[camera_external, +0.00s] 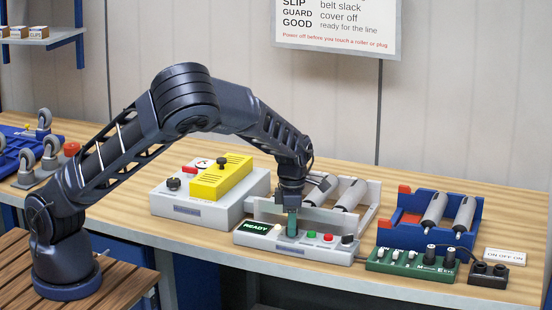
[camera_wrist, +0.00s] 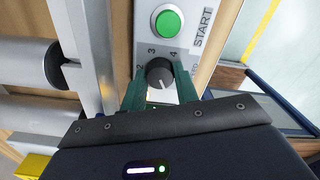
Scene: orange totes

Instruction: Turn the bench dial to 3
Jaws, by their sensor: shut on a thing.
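The bench dial (camera_wrist: 158,73) is a dark round knob on a pale panel. The numerals 2, 3 and 4 show around it in the wrist view. A pale mark shows on its lower part; I cannot tell which number the dial is set to. My gripper (camera_wrist: 160,84) has its green fingers on both sides of the dial, shut on it. In the external view my gripper (camera_external: 292,234) reaches down to the control panel (camera_external: 300,253) and hides the dial. The panel's display (camera_external: 257,227) reads READY.
A green START button (camera_wrist: 168,20) is next to the dial; a red button (camera_external: 328,237) and a black knob (camera_external: 347,239) are farther right. Grey rollers (camera_external: 350,194) stand behind. A yellow-topped unit (camera_external: 222,177) is left, a green switch board (camera_external: 412,262) right.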

